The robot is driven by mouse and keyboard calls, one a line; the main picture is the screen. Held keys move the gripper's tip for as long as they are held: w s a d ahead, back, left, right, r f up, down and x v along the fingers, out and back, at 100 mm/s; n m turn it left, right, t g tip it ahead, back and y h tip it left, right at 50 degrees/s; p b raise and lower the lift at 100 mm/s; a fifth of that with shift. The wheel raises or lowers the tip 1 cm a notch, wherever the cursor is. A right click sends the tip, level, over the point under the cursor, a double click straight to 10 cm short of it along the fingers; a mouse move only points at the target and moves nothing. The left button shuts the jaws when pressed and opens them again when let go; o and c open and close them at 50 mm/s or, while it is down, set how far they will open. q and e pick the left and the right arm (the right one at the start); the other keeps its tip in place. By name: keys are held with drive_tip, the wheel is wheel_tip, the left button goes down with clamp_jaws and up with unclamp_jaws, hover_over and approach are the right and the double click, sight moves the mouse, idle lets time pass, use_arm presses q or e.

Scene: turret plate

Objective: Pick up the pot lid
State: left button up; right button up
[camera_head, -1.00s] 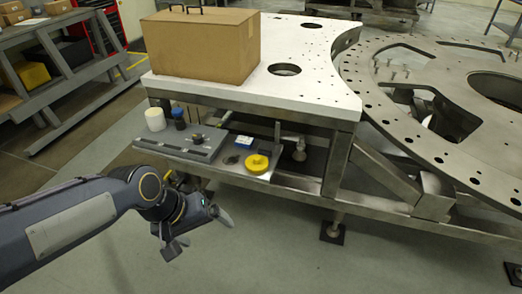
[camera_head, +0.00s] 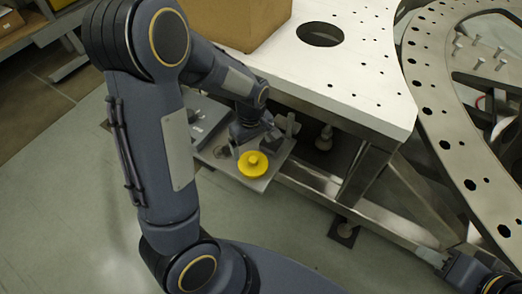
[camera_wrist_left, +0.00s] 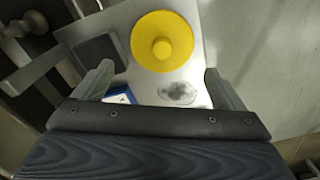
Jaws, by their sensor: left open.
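The pot lid (camera_head: 253,164) is a yellow disc with a round knob in its middle. It lies flat on the grey shelf below the white table. It also shows in the left wrist view (camera_wrist_left: 148,31). My left gripper (camera_head: 262,139) is open just behind the lid in the head view, with nothing between its fingers. In the left wrist view my left gripper (camera_wrist_left: 161,80) has its fingers wide apart, and the lid lies beyond the fingertips, apart from them. My right gripper (camera_head: 436,258) shows small at the lower right, far from the lid; its jaws are unclear.
The shelf (camera_head: 220,153) also holds a blue-and-white box (camera_wrist_left: 120,97), a clear crumpled-looking item (camera_wrist_left: 178,93) and a dark square piece (camera_wrist_left: 101,53). A white table (camera_head: 345,75) with a cardboard box (camera_head: 240,20) overhangs it. A perforated metal ring (camera_head: 433,105) stands at the right.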

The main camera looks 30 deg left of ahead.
sight(253, 159)
use_arm(q)
drive_tip(key=f, duration=0.7)
drive_tip(key=shift+s+d+f, duration=0.15)
drive_tip(key=shift+s+f, duration=0.05)
drive_tip(key=shift+f, duration=0.05)
drive_tip(key=c, duration=0.6)
drive_tip(key=shift+o, duration=0.2)
